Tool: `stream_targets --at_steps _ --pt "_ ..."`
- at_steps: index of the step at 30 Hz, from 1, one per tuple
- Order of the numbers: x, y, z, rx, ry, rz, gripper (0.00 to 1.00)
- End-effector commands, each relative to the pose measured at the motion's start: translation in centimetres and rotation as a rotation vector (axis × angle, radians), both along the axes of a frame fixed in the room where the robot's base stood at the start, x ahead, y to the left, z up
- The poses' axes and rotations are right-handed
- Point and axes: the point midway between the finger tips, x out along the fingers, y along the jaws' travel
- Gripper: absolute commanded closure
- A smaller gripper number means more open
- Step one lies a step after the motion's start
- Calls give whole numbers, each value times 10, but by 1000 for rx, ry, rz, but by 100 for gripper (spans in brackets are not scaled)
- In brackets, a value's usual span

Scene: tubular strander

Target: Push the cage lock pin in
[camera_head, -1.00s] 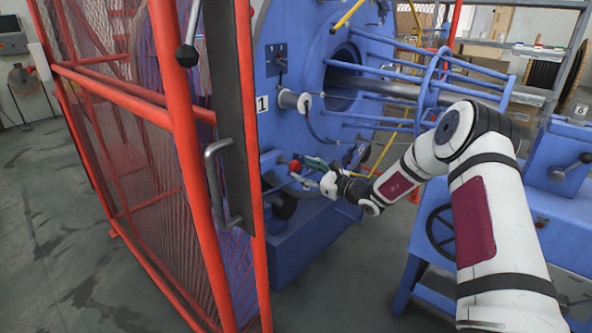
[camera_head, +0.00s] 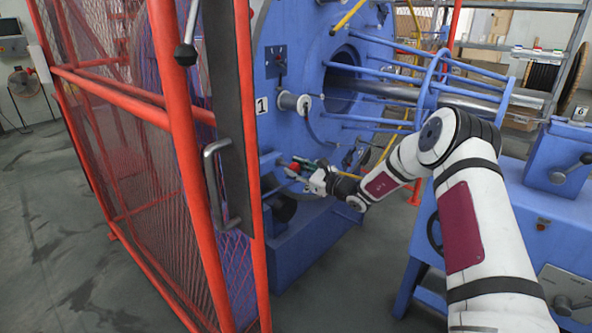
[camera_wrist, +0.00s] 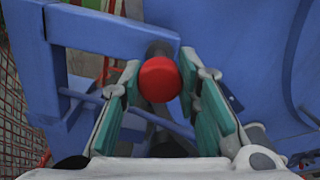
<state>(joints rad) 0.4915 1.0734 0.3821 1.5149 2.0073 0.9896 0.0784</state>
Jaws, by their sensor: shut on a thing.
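The cage lock pin shows as a round red knob (camera_wrist: 160,79) on a dark shaft at a blue bracket (camera_wrist: 100,32) in the wrist view. It also shows as a small red spot (camera_head: 292,169) low on the blue machine face in the head view. My gripper (camera_wrist: 161,84) has its teal-padded fingers on either side of the knob and is shut on it. In the head view my gripper (camera_head: 297,169) is at the knob, just right of the red cage post. The shaft's far end is hidden behind the knob and bracket.
A red mesh cage door (camera_head: 130,160) with a grey handle (camera_head: 217,185) stands left of my gripper. The blue machine face (camera_head: 290,85) rises behind it. A black round part (camera_head: 281,208) sits just below. Open floor (camera_head: 345,285) lies below my arm.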

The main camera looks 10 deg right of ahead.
Motion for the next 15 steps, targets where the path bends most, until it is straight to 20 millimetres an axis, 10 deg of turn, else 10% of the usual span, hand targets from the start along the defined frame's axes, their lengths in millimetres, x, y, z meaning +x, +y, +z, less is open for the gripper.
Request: stream_targets --at_steps 15 --pt "28 21 0 0 0 0 100"
